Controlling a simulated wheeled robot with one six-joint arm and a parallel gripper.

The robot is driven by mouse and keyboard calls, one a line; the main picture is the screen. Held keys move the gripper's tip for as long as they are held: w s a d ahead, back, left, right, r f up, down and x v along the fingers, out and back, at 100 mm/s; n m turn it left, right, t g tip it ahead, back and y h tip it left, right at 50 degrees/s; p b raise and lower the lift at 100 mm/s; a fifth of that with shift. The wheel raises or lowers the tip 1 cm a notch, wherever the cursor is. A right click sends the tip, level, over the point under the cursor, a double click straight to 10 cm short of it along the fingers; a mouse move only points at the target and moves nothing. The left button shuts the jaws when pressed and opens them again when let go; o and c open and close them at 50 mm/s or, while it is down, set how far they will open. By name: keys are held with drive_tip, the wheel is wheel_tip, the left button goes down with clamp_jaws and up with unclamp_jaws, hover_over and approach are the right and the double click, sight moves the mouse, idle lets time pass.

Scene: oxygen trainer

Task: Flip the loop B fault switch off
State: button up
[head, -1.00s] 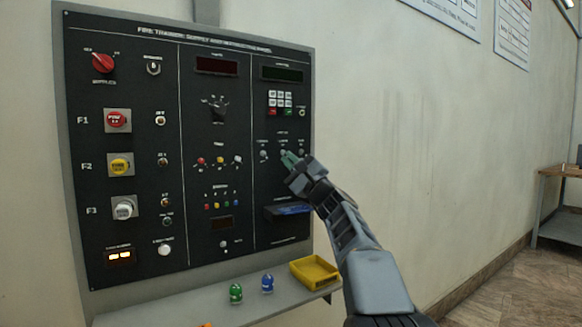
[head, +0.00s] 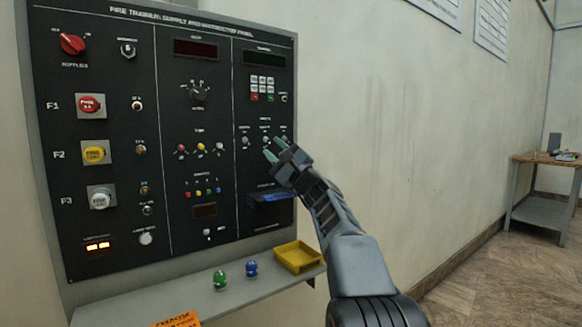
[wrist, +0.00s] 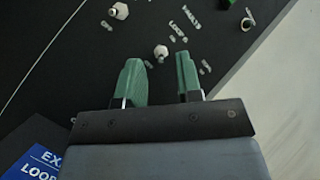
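A row of small switches sits in the right column of the black trainer panel. The left one (head: 245,141), the middle one (head: 265,140) and the right one (head: 284,140) have labels too small to read, so I cannot confirm which is loop B. My gripper (head: 275,150) is in front of and just below the middle and right ones. In the wrist view my gripper (wrist: 158,62) has its green fingers apart with nothing between them. A silver hex-collared switch (wrist: 160,52) shows near the gap, and another (wrist: 119,10) lies beyond to the left. Lever positions cannot be told.
A keypad (head: 262,89) is above the switches. A blue holder (head: 270,197) is below. The shelf (head: 185,305) bears a yellow tray (head: 297,257), a green piece (head: 220,280) and a blue piece (head: 251,269). Bare wall is right of the panel.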

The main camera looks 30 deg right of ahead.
drive_tip(key=v, duration=1.2)
drive_tip(key=shift+s+f+b, duration=0.25)
drive_tip(key=shift+f+b, duration=0.05)
drive_tip(key=shift+b, duration=0.05)
drive_tip(key=shift+d, duration=0.1)
drive_tip(key=a+n+g+y+p, duration=0.2)
drive_tip(key=a+n+g+p, duration=0.2)
drive_tip(key=a+g+p, duration=0.6)
drive_tip(key=s+a+f+n+g+h+p, duration=0.3)
drive_tip(key=s+a+n+g+p, duration=0.3)
drive_tip(key=a+p, duration=0.45)
drive_tip(key=s+d+n+g+h+p, duration=0.3)
drive_tip(key=s+n+h+p, duration=0.5)
drive_tip(key=s+p, duration=0.4)
drive_tip(key=shift+s+h, duration=0.5)
drive_tip(key=shift+s, duration=0.3)
drive_tip(key=shift+o, duration=0.2)
drive_tip(key=shift+f, duration=0.1)
